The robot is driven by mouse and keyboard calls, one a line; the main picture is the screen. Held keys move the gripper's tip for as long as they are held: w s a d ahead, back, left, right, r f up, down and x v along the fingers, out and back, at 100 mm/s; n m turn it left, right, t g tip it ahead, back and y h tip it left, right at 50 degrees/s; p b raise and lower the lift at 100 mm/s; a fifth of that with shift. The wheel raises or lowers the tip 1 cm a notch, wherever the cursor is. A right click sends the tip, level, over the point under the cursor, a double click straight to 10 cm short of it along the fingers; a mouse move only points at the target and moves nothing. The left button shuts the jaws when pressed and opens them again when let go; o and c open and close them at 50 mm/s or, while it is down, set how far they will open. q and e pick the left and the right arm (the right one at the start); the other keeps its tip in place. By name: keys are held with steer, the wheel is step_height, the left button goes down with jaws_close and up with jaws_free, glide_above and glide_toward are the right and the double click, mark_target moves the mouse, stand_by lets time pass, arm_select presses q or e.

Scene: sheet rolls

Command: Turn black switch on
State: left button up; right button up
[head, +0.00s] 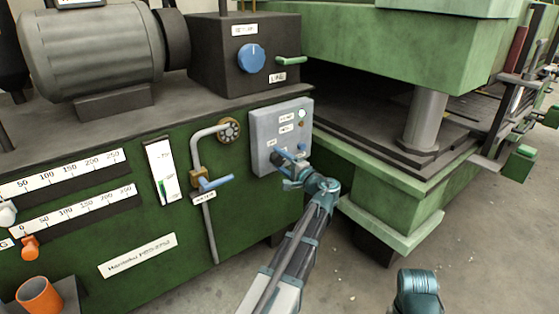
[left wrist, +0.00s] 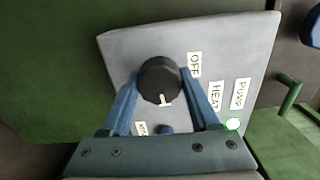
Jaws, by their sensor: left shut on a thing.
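The black switch (left wrist: 160,78) is a round knob on a pale grey control panel (head: 268,125). Its white mark faces the bottom of the left wrist view, not the OFF label (left wrist: 194,65) at its right. Another small label (left wrist: 141,129), partly hidden and unreadable, lies below left of the knob. My left gripper (left wrist: 160,88) is shut on the knob, one blue finger on each side. In the head view my left gripper (head: 283,160) is at the panel's lower part and hides the knob.
A lit lamp (left wrist: 232,124) sits beside the PUMP label (left wrist: 240,93); the HEAT label (left wrist: 214,96) is close by. A blue-handled water valve (head: 215,184) on a pipe stands left of the panel. A green press (head: 400,50) stands right. Floor in front is open.

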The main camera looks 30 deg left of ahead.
arm_select(q)
steer(key=shift+m, duration=0.6)
steer(key=o, duration=1.4)
steer(key=shift+d, duration=0.1)
steer(key=v, duration=1.3)
steer(key=shift+s+d+f, duration=0.1)
steer(key=shift+s+d, duration=0.1)
steer(key=shift+d, duration=0.15)
